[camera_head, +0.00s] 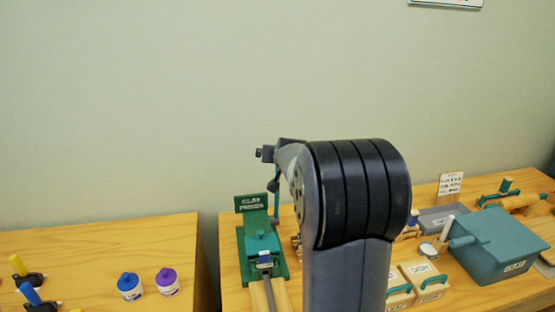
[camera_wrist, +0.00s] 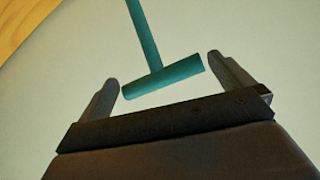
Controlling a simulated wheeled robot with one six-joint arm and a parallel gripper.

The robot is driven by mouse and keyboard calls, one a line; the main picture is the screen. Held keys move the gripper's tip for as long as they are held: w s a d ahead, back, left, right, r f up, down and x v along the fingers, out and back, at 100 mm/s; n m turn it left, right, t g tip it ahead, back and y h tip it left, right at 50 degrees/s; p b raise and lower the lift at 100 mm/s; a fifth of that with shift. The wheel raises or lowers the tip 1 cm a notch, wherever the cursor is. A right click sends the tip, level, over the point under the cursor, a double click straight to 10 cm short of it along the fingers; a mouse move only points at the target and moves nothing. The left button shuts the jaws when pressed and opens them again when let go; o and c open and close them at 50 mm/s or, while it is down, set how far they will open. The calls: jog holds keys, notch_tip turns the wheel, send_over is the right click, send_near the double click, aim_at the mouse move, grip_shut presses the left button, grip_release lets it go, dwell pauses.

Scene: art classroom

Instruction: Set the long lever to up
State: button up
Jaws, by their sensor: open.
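A teal lever (camera_wrist: 146,38) with a crossbar handle (camera_wrist: 163,77) shows in the wrist view. Its stem runs up out of the top of the picture. My gripper (camera_wrist: 165,84) is open, with one finger near each end of the crossbar; I cannot tell whether either touches it. In the head view, a green clay press (camera_head: 262,243) stands on the right table, partly beside my arm. My arm hides much of the area behind it, and I cannot clearly make out the lever's angle there.
A gap separates the tables; a plain wall stands behind.

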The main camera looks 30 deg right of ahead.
jog(key=b+v, duration=0.1)
jog(key=v, duration=0.5)
jog(key=shift+a, duration=0.2)
